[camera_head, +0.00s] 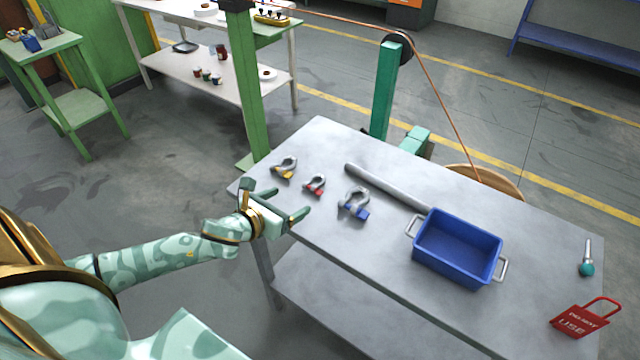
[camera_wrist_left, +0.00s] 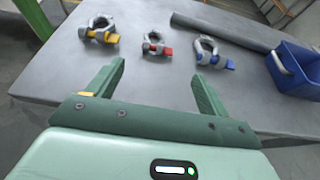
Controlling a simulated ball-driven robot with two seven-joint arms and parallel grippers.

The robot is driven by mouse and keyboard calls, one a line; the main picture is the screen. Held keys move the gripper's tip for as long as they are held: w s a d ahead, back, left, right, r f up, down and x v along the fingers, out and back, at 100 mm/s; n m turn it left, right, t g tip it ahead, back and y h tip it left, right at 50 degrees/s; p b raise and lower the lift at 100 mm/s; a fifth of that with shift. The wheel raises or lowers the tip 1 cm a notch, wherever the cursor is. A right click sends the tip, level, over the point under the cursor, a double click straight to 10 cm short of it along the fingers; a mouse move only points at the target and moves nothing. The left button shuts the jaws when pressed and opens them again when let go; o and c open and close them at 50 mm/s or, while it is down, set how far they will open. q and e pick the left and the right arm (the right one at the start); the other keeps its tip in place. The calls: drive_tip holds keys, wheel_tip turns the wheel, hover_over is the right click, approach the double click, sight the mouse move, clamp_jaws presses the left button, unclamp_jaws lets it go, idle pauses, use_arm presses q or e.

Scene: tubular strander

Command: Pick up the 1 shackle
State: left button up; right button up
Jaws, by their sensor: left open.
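Three grey bow shackles lie in a row on a metal table. One has a yellow pin (camera_head: 285,168) and shows at the left in the left wrist view (camera_wrist_left: 98,31). The smallest has a red pin (camera_head: 314,185) and shows in the middle in the wrist view (camera_wrist_left: 155,45). The largest has a blue pin (camera_head: 355,204) and shows at the right in the wrist view (camera_wrist_left: 212,55). My left gripper (camera_head: 284,203) is open and empty at the table's near left edge, apart from all three. In the wrist view the red-pin shackle lies beyond the gap between the fingers (camera_wrist_left: 158,72). My right gripper is not visible.
On the grey table (camera_head: 440,310) a metal bar (camera_head: 388,188) lies behind the shackles. A blue bin (camera_head: 457,248) stands right of them. A red tag (camera_head: 586,317) and a teal-ended tool (camera_head: 587,260) lie far right. A green post (camera_head: 248,90) rises behind the table's left corner.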

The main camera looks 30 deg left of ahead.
sight(311, 188)
use_arm(q)
drive_tip(key=x, duration=0.2)
drive_tip(key=b+x, duration=0.1)
drive_tip(key=x, duration=0.2)
drive_tip(key=shift+a+f, duration=0.1)
drive_tip(key=shift+a, duration=0.05)
drive_tip(key=b+x, duration=0.1)
drive_tip(key=x, duration=0.4)
drive_tip(key=shift+w+b, duration=0.25)
drive_tip(key=shift+b, duration=0.1)
drive_tip(key=shift+s, duration=0.1)
drive_tip(key=c, duration=1.2)
